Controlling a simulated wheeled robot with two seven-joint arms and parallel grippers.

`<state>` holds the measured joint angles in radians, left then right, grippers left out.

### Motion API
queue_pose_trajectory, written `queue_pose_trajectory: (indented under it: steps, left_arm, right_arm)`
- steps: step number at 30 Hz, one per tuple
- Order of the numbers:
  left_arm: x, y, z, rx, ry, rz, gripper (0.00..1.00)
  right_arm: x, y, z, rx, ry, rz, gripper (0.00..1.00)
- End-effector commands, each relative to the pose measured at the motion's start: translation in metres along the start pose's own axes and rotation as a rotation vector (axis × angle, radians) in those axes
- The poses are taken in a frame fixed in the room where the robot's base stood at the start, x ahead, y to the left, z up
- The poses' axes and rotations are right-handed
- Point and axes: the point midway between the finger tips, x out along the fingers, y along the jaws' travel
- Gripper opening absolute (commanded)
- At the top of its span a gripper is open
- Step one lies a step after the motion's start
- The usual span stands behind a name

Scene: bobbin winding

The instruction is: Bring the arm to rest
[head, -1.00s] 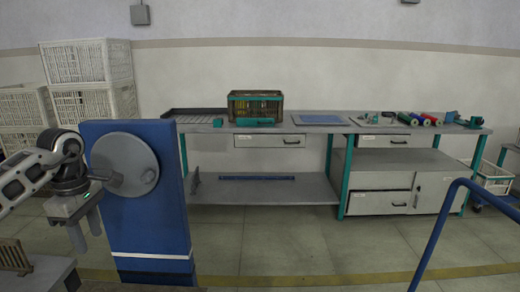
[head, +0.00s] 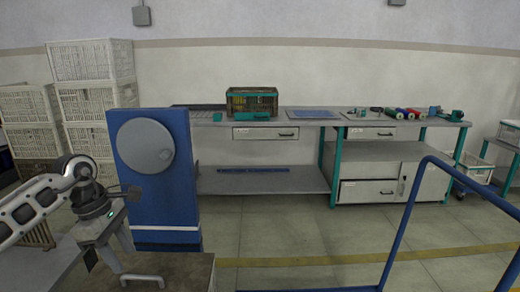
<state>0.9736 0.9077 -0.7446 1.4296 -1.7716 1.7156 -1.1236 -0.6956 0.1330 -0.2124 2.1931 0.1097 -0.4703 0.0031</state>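My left arm comes in from the left, and its gripper (head: 107,248) points down with its two fingers apart. Nothing shows between the fingers. The gripper is in front of and left of the blue machine column (head: 165,205), over a low grey bench (head: 35,272). The column carries a grey round disc (head: 142,145) with a small hub. My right gripper is not in view.
A long workbench (head: 262,182) stands at the back wall, with a crate (head: 252,101), a blue mat (head: 313,114) and several coloured spools (head: 404,114). White baskets (head: 85,105) are stacked at left. A blue rail (head: 400,228) stands at right front. Floor between is clear.

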Motion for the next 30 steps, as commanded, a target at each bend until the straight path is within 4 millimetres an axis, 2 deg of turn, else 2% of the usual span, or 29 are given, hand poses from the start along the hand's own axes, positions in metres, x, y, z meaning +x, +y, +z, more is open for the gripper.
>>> queue_pose_trajectory:
  steps: [5, 8, 10, 13, 15, 16, 18, 20, 23, 25, 26, 27, 30]
  left_arm:
    - [0.036, -0.011, 0.055, -0.017, -0.204, -0.018, 0.39]
    - [0.056, -0.023, 0.097, -0.058, -0.369, -0.044, 0.39]
    - [0.069, -0.037, 0.135, -0.119, -0.529, -0.082, 0.39]
    - [0.078, -0.066, 0.203, -0.310, -0.858, -0.193, 0.39]
    - [0.069, -0.083, 0.245, -0.542, -1.125, -0.315, 0.39]
    - [0.063, -0.087, 0.256, -0.657, -1.230, -0.374, 0.39]
    - [0.051, -0.091, 0.269, -0.959, -1.447, -0.525, 0.39]
    - [0.046, -0.090, 0.266, -1.252, -1.601, -0.665, 0.39]
    - [0.058, -0.089, 0.238, -1.800, -1.777, -0.915, 0.39]
    - [0.083, -0.098, 0.209, -2.216, -1.827, -1.089, 0.39]
    - [0.095, -0.106, 0.197, 2.266, 1.730, 1.099, 0.39]
    - [0.113, -0.119, 0.181, 2.193, 1.511, 1.041, 0.39]
    - [0.151, -0.156, 0.156, 2.021, 1.108, 0.921, 0.39]
  right_arm:
    - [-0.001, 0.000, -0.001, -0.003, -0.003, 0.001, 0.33]
    - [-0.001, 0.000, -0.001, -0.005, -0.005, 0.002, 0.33]
    - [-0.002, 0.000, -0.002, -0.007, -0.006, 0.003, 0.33]
    - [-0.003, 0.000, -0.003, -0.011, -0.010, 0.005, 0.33]
    - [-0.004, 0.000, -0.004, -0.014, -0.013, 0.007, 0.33]
    - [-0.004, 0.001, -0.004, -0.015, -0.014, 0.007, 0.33]
    - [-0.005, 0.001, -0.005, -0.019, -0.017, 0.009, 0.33]
    - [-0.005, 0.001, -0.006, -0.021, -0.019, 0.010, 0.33]
    - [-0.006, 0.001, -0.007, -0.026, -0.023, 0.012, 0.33]
    - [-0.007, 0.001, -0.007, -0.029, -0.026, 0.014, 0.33]
    - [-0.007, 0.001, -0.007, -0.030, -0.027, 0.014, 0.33]
    - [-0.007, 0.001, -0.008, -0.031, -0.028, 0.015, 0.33]
    - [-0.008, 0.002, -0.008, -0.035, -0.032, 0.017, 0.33]
